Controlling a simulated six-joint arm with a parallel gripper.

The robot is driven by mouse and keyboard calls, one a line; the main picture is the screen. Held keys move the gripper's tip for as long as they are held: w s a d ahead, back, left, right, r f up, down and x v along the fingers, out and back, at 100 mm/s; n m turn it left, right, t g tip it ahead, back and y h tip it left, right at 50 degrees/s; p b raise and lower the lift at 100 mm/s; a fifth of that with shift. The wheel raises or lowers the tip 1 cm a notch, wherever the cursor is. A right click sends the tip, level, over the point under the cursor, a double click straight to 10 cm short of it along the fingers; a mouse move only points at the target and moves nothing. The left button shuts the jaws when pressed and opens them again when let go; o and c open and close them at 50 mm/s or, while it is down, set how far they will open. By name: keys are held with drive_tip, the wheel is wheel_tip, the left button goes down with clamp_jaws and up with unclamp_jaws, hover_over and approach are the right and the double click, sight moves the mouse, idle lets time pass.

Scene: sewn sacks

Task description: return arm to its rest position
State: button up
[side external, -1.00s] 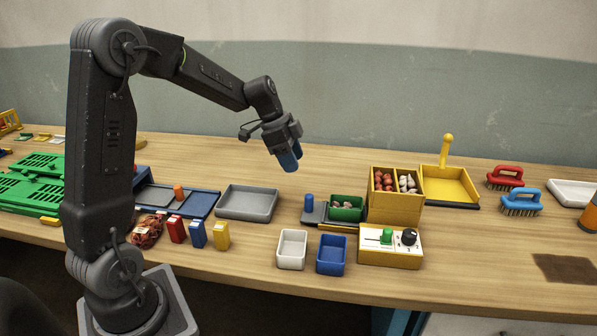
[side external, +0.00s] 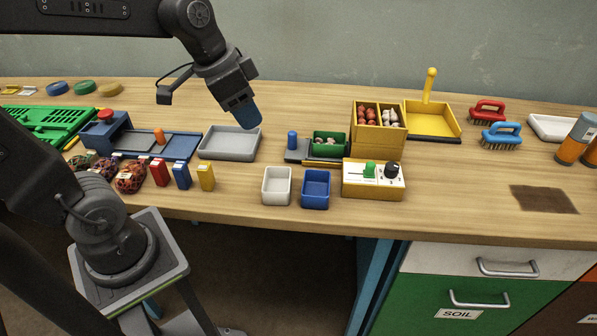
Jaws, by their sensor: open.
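My gripper (side external: 243,110) hangs from my arm at the upper left of the side external view, pointing down and slightly right. Its blue fingertips are in front of the right end of the grey tray (side external: 218,153) in the picture. The gap between the fingers is hard to see from this angle. Nothing shows held in it. My arm reaches in from the left, and its upper part is cut off by the top edge of the picture.
Below the grey tray stand red (side external: 159,172), blue (side external: 181,176) and yellow (side external: 205,177) packets. White (side external: 277,171) and blue (side external: 315,175) bins stand by a switch box (side external: 358,192). A yellow divided box (side external: 361,138) stands behind. The front right tabletop is mostly clear.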

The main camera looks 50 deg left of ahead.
drive_tip(key=s+d+n+t, duration=0.1)
drive_tip(key=s+d+n, duration=0.1)
drive_tip(key=s, duration=0.5)
drive_tip(key=shift+s+d+f+n+y, duration=0.25)
drive_tip(key=shift+s+f+n+y, duration=0.15)
drive_tip(key=shift+n, duration=0.3)
